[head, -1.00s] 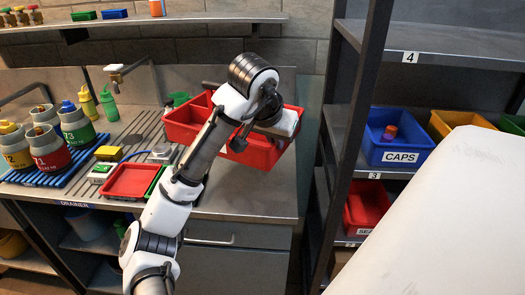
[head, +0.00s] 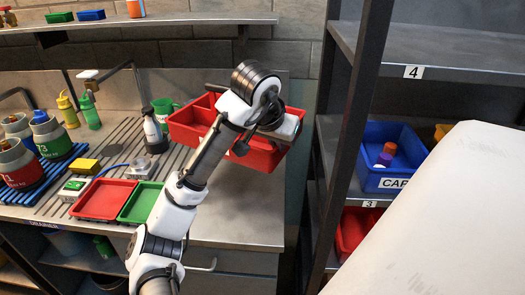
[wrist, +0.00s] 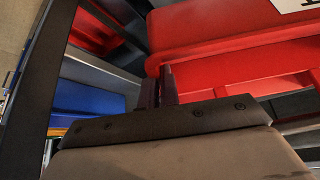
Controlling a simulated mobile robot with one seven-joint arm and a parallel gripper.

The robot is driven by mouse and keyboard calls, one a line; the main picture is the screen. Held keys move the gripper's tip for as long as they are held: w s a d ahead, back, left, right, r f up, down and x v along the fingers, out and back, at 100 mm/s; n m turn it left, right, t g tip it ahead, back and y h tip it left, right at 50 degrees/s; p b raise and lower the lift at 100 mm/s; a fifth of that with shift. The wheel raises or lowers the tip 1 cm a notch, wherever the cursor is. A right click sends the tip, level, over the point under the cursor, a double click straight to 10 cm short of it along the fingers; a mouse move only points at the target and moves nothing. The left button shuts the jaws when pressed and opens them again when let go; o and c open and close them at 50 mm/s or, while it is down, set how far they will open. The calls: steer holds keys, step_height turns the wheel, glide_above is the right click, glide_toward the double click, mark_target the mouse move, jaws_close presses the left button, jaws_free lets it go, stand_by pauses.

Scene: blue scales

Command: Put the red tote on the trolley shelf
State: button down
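The red tote (head: 262,157), an open divided box, is in the middle of the head view, above the right end of the steel counter. My gripper (wrist: 158,85) is shut on the tote's wall at its right side; the fingers are close together at the red rim in the wrist view. In the head view my arm and wrist cover part of the tote and hide the fingertips. The tote looks clear of the counter, though its underside is partly hidden. I cannot pick out a trolley for certain in either view.
A dark shelf rack (head: 345,125) stands to the right, with a blue CAPS bin (head: 385,160) and a lower red bin (head: 355,228). Its level marked 4 (head: 460,60) looks bare. A white bottle (head: 153,130), green jug (head: 165,110) and two trays (head: 140,203) are left of the tote.

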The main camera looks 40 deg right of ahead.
step_height(320, 180, down, 18)
steer(key=shift+b, duration=0.55)
steer(key=shift+f, duration=0.15)
steer(key=c, duration=1.6)
jaws_free()
steer(key=shift+c, duration=0.2)
steer(key=p+v, duration=0.1)
steer(key=v, duration=1.1)
steer(key=shift+p, duration=0.35)
